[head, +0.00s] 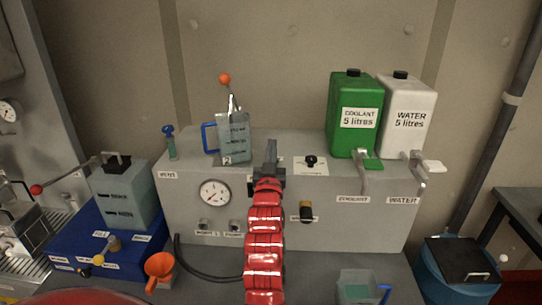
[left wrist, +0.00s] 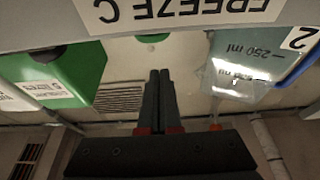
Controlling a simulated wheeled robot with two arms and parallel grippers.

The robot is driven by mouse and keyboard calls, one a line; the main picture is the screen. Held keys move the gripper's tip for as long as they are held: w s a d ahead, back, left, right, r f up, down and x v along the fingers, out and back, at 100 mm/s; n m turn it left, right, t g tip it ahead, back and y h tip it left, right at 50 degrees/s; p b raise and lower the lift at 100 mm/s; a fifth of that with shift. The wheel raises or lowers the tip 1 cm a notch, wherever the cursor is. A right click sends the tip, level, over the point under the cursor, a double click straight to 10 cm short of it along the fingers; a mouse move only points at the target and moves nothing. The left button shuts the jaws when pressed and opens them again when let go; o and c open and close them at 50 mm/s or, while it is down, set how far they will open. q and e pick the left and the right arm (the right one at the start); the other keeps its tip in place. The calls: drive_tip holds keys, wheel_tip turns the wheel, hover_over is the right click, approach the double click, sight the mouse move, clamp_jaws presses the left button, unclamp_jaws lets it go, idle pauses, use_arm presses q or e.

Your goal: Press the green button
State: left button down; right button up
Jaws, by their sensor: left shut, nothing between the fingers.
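My left gripper (head: 270,147) is shut and empty, over the top front edge of the grey machine (head: 375,228). It is between the measuring jug and the black knob (head: 311,160) on its white plate. The left wrist view, upside down, shows its closed fingers (left wrist: 159,73) between the green canister (left wrist: 60,75) and the jug (left wrist: 235,60). My right gripper is not in view.
A white water canister (head: 405,108) stands beside the coolant. The measuring jug (head: 234,138) has a blue handle. A gauge (head: 215,193) is on the machine's front.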

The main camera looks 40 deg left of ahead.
use_arm(q)
wheel_tip(320, 180, down, 4)
drive_tip(key=shift+s+f+p, duration=0.1)
drive_tip(key=shift+p, duration=0.55)
wheel_tip(320, 180, down, 2)
drive_tip(key=b, duration=0.3)
drive_tip(key=shift+d, duration=0.1)
